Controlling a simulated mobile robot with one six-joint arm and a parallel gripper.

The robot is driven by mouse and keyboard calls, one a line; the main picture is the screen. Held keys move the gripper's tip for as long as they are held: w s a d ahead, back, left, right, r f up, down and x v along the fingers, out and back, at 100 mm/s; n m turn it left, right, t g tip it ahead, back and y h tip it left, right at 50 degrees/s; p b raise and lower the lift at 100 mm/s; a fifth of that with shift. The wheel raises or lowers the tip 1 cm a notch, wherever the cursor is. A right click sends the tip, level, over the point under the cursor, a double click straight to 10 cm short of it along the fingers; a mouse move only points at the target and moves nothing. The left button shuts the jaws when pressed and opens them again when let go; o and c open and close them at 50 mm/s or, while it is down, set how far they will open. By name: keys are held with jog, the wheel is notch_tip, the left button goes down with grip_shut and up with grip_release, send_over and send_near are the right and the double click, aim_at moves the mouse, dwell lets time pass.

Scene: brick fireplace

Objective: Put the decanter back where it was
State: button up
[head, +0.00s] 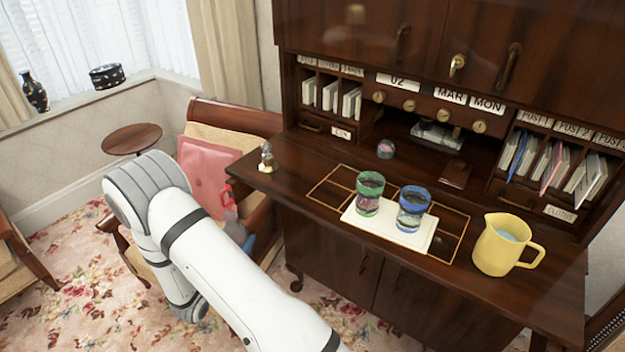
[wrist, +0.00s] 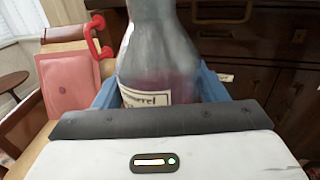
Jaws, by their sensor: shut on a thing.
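The decanter (wrist: 158,55) is a greyish, see-through bottle with dark reddish contents and a pale label. It fills the middle of the wrist view, its top cut off by the frame. My gripper (wrist: 160,88) is shut on it, with a blue finger on each side. In the head view my white arm hides most of the gripper. A small greyish patch (head: 232,224) beside the arm, in front of the chair, looks like part of the decanter. The dark wooden desk (head: 300,183) has a gold-lined grid and stands to the right of the gripper.
A white tray (head: 432,240) on the desk bears a green-rimmed glass (head: 369,196) and a blue-rimmed glass (head: 411,212). A yellow jug (head: 497,245) stands right, a small figurine (head: 266,158) at the left end.

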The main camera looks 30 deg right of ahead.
notch_tip(320, 180, up, 3)
jog(key=shift+f+p, duration=0.1)
jog(key=shift+p, duration=0.9)
jog(key=s+d+r+m+g+h, duration=0.1)
jog(key=s+d+r+m+g, duration=0.2)
jog(key=d+r, duration=0.6)
jog(key=s+d+r+m+g+h, duration=0.1)
jog(key=s+d+r+m+g, duration=0.2)
jog(key=d+r, duration=0.6)
jog(key=s+d+r+m+g+h, duration=0.1)
jog(key=s+d+r+m+g, duration=0.2)
jog(key=s+d+r+g, duration=0.4)
notch_tip(320, 180, up, 4)
jog(key=shift+d+h+b, duration=0.3)
jog(key=shift+d+b, duration=0.05)
jog(key=shift+d, duration=0.6)
